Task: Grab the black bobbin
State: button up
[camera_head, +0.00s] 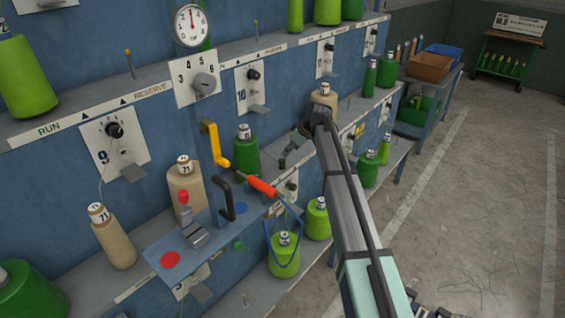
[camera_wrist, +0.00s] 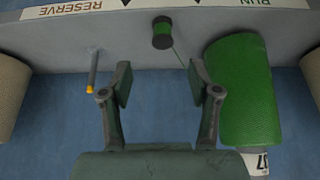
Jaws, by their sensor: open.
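In the wrist view a small black bobbin (camera_wrist: 162,32) with green thread wound on its middle lies on the grey shelf (camera_wrist: 130,55). A thin green thread runs from it toward the right finger. My gripper (camera_wrist: 160,84) is open and empty, its two fingers spread apart. The bobbin shows beyond the fingertips, roughly centred between them, and apart from them.
A green cone (camera_wrist: 237,90) stands close right of my fingers in the wrist view, and an orange-tipped peg (camera_wrist: 91,72) is on the left. In the head view a yellow crank (camera_head: 213,145) and an orange-handled tool (camera_head: 262,187) are left of my arm. Open floor (camera_head: 460,220) lies right.

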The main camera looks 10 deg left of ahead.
aim_at(283, 160)
jog(key=p+x, duration=0.1)
jog(key=x, duration=0.3)
jog(key=shift+w+f, duration=0.1)
jog(key=shift+f, duration=0.05)
jog(key=shift+w+a+f+p, duration=0.1)
jog(key=shift+a+f+p, duration=0.25)
jog(key=shift+p, duration=0.1)
jog(key=p+x, duration=0.1)
jog(key=x, duration=0.3)
jog(key=shift+f+p, duration=0.15)
jog(key=shift+p, duration=0.2)
jog(key=c, duration=1.1)
